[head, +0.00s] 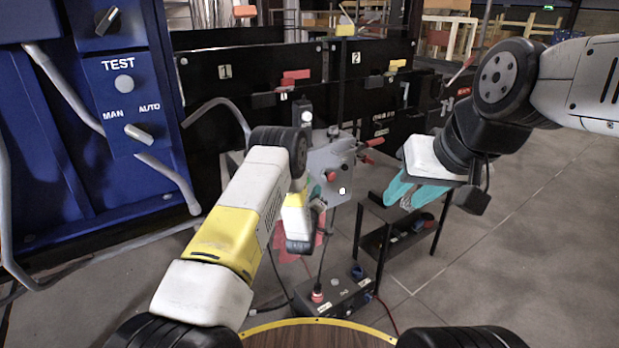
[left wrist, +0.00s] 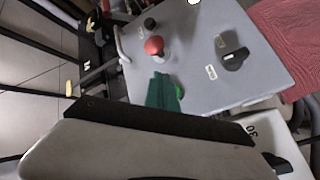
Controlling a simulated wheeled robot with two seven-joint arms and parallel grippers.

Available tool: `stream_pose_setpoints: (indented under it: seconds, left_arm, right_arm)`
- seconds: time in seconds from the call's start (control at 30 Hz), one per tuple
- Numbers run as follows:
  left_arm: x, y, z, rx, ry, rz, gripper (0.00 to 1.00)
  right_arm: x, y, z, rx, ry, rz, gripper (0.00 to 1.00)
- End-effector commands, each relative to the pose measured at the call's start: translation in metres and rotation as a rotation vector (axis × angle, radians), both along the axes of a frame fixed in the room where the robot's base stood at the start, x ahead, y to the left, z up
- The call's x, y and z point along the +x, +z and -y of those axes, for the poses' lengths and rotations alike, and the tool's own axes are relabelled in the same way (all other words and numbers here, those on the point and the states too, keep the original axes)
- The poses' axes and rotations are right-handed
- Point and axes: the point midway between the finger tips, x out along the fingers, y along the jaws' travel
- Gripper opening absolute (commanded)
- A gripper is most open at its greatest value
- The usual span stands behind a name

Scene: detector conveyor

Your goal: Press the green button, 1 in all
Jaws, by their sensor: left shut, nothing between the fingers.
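The green button (left wrist: 179,91) is on the face of a grey control box (left wrist: 205,30). In the left wrist view it is partly hidden by the teal fingers of my left gripper (left wrist: 162,76). The fingers are shut and empty, close beside the button; I cannot tell if they touch it. My right gripper (head: 412,195), with teal fingers spread apart, is empty to the right of the box.
The box also carries a red button (left wrist: 154,46), a black button (left wrist: 150,24) and a black knob (left wrist: 234,59). A blue cabinet (head: 60,130) stands at the left. A low black stand (head: 380,243) and a dark floor box (head: 335,297) are below. Floor at right is clear.

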Motion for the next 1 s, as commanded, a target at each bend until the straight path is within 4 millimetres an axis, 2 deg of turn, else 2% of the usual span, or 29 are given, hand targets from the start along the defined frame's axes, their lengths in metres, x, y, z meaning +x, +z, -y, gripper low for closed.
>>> stream_pose_setpoints:
  seconds: [0.1, 0.3, 1.0]
  left_arm:
    - [0.011, 0.0, -0.009, -0.001, 0.001, 0.0, 0.0]
    - [0.022, 0.0, -0.016, -0.001, 0.001, -0.001, 0.0]
    - [0.023, 0.0, -0.017, -0.001, -0.001, -0.001, 0.0]
  right_arm:
    - [0.0, 0.0, 0.0, 0.0, 0.0, 0.0, 0.36]
    - [0.0, 0.0, 0.0, 0.0, 0.0, 0.0, 0.36]
    - [0.0, 0.0, 0.0, 0.0, 0.0, 0.0, 0.36]
